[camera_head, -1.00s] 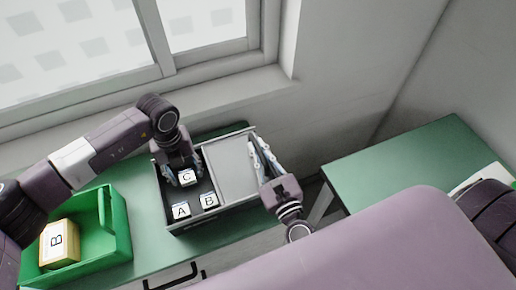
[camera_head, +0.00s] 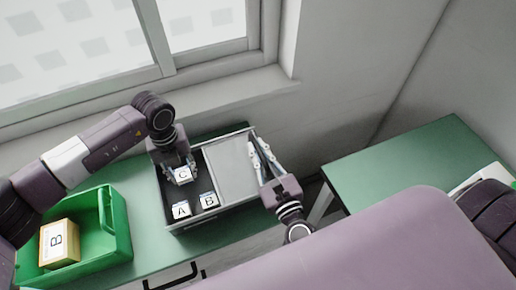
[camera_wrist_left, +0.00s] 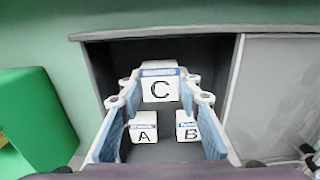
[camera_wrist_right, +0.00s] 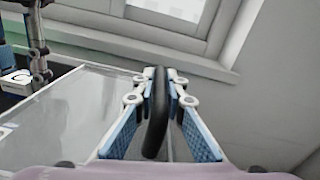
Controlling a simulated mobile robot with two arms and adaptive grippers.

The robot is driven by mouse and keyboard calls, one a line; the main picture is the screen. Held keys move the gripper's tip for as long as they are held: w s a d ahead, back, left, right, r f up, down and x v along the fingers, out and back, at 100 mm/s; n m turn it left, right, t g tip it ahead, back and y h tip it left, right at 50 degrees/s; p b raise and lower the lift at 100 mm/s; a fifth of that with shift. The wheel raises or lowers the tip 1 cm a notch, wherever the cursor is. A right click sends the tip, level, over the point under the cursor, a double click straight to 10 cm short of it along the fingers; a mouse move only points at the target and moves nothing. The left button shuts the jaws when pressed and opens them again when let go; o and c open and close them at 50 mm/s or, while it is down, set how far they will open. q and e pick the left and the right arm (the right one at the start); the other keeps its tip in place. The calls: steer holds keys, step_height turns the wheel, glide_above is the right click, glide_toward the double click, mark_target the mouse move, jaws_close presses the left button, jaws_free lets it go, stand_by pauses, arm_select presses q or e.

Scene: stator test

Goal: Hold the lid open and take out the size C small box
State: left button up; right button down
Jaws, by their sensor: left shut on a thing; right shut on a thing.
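The size C small box (camera_head: 183,176) is white with a black C. My left gripper (camera_head: 180,172) is shut on it, above the dark open side of the storage case (camera_head: 212,221). The left wrist view shows the C box (camera_wrist_left: 160,89) between the two fingers. Boxes A (camera_head: 181,211) and B (camera_head: 208,200) sit in the case's front part. The grey sliding lid (camera_head: 231,168) covers the right side. My right gripper (camera_wrist_right: 158,92) is shut on a dark handle (camera_wrist_right: 155,125) at the lid's right edge.
A green bin (camera_head: 117,226) with a larger wooden box marked B (camera_head: 60,243) stands left of the case on the green table (camera_head: 150,259). Another green table (camera_head: 420,160) is at the right. A window and wall are behind.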

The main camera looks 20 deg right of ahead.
steer(key=shift+s+d+f, duration=0.1)
steer(key=shift+f, duration=0.1)
arm_select(q)
steer(key=a+r, duration=0.4)
steer(key=r, duration=0.7)
steer(key=shift+a+r, duration=0.15)
steer(key=shift+r, duration=0.05)
arm_select(e)
steer(key=a, duration=1.5)
steer(key=c, duration=2)
jaws_free()
steer(key=shift+d+r, duration=0.1)
steer(key=shift+o, duration=0.2)
steer(key=s, duration=1.2)
steer(key=shift+w, duration=0.1)
